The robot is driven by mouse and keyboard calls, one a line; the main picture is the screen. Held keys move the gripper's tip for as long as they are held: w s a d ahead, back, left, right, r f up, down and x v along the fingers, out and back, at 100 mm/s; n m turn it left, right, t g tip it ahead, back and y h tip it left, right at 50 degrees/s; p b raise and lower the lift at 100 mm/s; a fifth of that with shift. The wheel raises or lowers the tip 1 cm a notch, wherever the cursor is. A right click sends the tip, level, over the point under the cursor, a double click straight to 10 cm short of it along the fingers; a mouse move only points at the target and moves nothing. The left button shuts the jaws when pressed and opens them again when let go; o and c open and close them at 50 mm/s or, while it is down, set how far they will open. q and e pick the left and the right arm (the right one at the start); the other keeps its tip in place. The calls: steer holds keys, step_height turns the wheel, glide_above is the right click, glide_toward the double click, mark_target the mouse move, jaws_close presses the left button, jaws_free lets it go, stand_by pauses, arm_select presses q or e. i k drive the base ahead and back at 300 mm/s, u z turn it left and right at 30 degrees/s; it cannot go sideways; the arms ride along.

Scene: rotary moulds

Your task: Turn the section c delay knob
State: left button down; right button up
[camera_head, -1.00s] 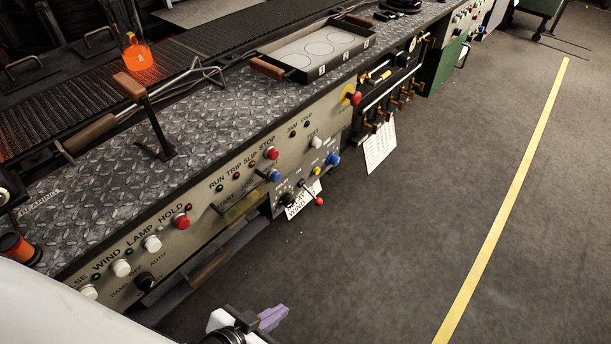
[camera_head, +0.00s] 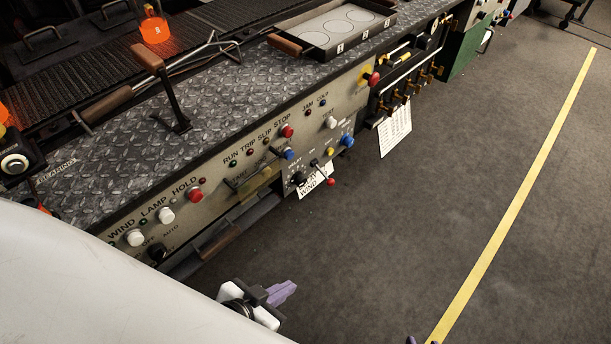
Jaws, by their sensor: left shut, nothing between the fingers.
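The grey control panel (camera_head: 215,188) runs along the machine's front. On its lower right part are a black knob (camera_head: 298,179), a blue knob (camera_head: 347,141) and a lever with a red ball end (camera_head: 331,182). A white tag (camera_head: 312,187) hangs there, partly covering the panel. The lettering is too small to tell which knob is the section c delay knob. My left gripper (camera_head: 284,291), with purple fingertips, is shut and empty over the floor, in front of and apart from the panel. Small purplish bits, possibly my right gripper (camera_head: 422,341), show at the bottom edge.
Red and white buttons (camera_head: 195,195) stick out along the panel. A white sheet (camera_head: 395,131) hangs at the right. The floor (camera_head: 440,200) is clear, with a yellow line (camera_head: 520,190).

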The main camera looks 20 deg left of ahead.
mark_target(298, 178)
steer(key=u, duration=0.55)
steer(key=k, duration=1.3)
steer(key=z, duration=0.45)
steer(key=i, duration=1.55)
steer(key=u, duration=0.7)
steer(key=i, duration=0.3)
steer(key=u, duration=0.35)
